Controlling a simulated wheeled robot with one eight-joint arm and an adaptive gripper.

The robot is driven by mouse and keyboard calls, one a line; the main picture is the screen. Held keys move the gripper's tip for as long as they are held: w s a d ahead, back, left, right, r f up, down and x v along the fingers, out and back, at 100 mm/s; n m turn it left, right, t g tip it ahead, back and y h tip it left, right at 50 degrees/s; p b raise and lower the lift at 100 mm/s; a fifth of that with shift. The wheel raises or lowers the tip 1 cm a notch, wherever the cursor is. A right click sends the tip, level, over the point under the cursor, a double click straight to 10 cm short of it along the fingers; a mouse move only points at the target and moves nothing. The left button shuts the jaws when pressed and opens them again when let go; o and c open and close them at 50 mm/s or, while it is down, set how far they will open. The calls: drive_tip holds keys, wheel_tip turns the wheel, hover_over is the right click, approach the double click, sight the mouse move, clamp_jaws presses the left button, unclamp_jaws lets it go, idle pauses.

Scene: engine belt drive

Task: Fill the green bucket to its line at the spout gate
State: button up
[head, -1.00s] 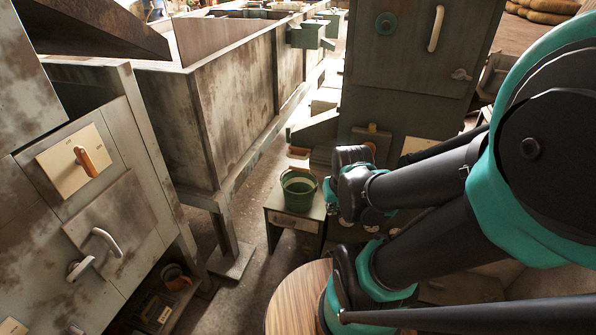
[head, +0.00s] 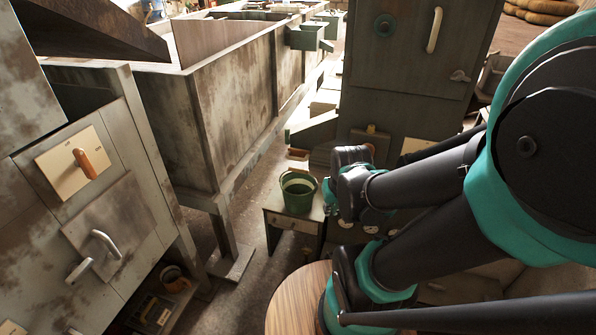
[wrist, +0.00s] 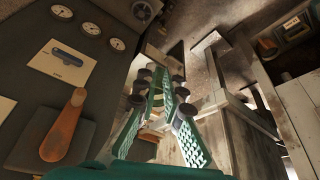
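The green bucket (head: 298,195) stands upright on a small table (head: 290,227) in the head view. Its inside shows a paler band, but I cannot make out a fill line or how full it is. A grey-green spout (head: 312,131) juts out above and behind it. The end of my arm is just right of the bucket; the fingertips are hidden there. An orange lever (wrist: 64,128) on a dark panel is left of the fingers.
A tall dark cabinet (head: 405,65) stands behind my arm. A long stained trough (head: 235,115) runs back on the left. A left cabinet carries an orange-handled switch (head: 86,163). Gauges (wrist: 90,28) sit on the panel in the wrist view. Floor shows between trough and table.

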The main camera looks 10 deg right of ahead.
drive_tip(key=o, duration=0.4)
drive_tip(key=w+r+n, duration=0.2)
drive_tip(key=w, duration=0.3)
drive_tip(key=w+a+r+n, duration=0.1)
drive_tip(key=w+r+n, duration=0.1)
drive_tip(key=w, duration=0.3)
drive_tip(key=w+a+r+n+g, duration=0.1)
drive_tip(key=w+r+n, duration=0.1)
drive_tip(key=w, duration=0.3)
drive_tip(key=shift+w+r, duration=0.2)
drive_tip(key=shift+r, duration=0.6)
drive_tip(key=shift+o, duration=0.2)
drive_tip(key=n+g+h, duration=0.1)
drive_tip(key=n, duration=0.6)
approach(296, 159)
drive_tip(key=x, duration=0.8)
drive_tip(key=shift+w+d, duration=0.2)
drive_tip(key=shift+w, duration=0.05)
drive_tip(key=shift+c, duration=0.5)
clamp_jaws()
